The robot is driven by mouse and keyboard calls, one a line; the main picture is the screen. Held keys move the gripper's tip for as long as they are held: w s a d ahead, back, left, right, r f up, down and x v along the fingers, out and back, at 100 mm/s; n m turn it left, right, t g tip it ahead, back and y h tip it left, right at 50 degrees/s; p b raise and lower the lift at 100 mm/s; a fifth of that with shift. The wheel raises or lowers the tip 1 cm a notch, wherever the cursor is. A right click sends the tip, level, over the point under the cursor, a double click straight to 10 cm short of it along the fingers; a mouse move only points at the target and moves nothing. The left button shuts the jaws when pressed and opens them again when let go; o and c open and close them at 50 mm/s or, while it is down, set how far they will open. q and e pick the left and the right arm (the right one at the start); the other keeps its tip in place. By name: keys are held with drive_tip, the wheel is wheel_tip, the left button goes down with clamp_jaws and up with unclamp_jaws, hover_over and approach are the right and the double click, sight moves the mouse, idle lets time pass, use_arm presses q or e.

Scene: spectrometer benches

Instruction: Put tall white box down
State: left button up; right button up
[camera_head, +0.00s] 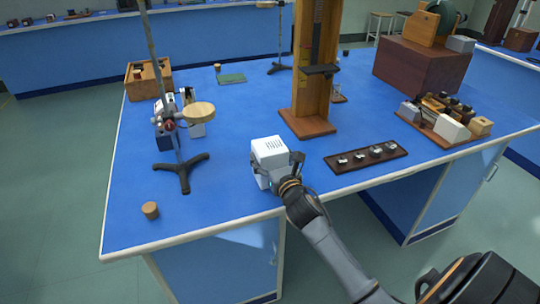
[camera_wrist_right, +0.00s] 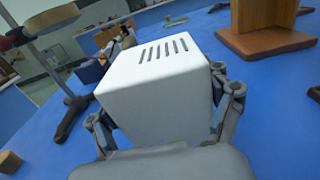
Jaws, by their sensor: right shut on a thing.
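The tall white box (camera_head: 268,150) has dark slots on its top face. In the head view it is upright near the front edge of the blue bench (camera_head: 225,225). My right gripper (camera_head: 277,170) is shut on it, with a finger on each side. In the right wrist view the box (camera_wrist_right: 160,85) fills the middle, between the fingers of the right gripper (camera_wrist_right: 165,125). Its base is hidden, so I cannot tell whether it touches the bench. My left gripper is not in view.
A ring stand (camera_head: 182,168) and a cork (camera_head: 150,210) are to the left. A wooden column stand (camera_head: 307,122) is behind. A dark tray (camera_head: 350,168) with small parts lies to the right. Bare bench lies between the box and the ring stand.

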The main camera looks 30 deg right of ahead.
drive_tip(key=o, duration=1.2)
drive_tip(key=shift+f, duration=0.15)
drive_tip(key=o, duration=0.3)
drive_tip(key=shift+r, duration=0.2)
drive_tip(key=shift+s+a+f, duration=0.1)
drive_tip(key=shift+s, duration=0.25)
drive_tip(key=v, duration=1.1)
drive_tip(key=shift+s+b, duration=0.2)
drive_tip(key=shift+b, duration=0.1)
